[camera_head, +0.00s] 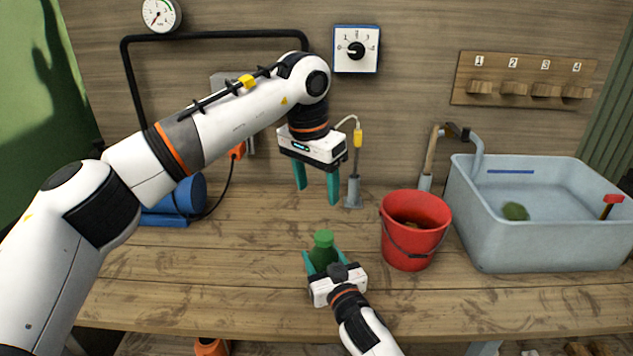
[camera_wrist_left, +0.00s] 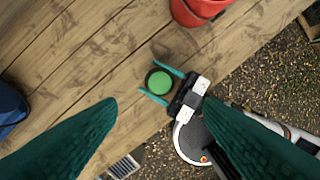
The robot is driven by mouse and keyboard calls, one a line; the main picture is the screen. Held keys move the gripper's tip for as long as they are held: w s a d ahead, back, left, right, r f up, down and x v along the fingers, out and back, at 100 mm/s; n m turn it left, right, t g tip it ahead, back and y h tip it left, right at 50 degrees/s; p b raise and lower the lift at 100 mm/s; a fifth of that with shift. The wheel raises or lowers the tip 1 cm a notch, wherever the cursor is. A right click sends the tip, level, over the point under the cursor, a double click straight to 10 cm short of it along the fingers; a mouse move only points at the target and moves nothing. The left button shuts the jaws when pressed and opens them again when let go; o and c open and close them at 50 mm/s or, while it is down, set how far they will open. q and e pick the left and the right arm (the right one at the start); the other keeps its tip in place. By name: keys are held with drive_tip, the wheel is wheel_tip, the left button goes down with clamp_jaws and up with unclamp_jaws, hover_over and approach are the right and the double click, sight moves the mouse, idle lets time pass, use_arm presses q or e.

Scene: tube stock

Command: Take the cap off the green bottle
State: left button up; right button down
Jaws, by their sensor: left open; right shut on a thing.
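The green bottle (camera_head: 322,257) stands upright on the wooden table, with its lighter green cap (camera_head: 323,239) on top. In the left wrist view the cap (camera_wrist_left: 160,83) shows from above as a green disc on the dark bottle. My right gripper (camera_head: 322,262) is shut on the bottle's body from the front, below the cap; its teal fingers (camera_wrist_left: 163,83) lie on both sides of the bottle. My left gripper (camera_head: 318,188) is open and empty, above and behind the bottle, with its fingers pointing down.
A red bucket (camera_head: 414,238) stands right of the bottle. A grey-blue basin (camera_head: 540,240) is farther right. A blue motor-like object (camera_head: 185,197) sits at the back left, and a small grey stand (camera_head: 353,191) is behind my left gripper. The table left of the bottle is clear.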

sight(324, 235)
use_arm(q)
drive_tip(key=shift+m, duration=0.6)
drive_tip(key=f, duration=0.4)
drive_tip(key=d+f, duration=0.1)
drive_tip(key=f, duration=0.3)
drive_tip(key=w+f, duration=0.1)
drive_tip(key=f, duration=0.3)
drive_tip(key=shift+w+d, duration=0.1)
drive_tip(key=shift+d, duration=0.05)
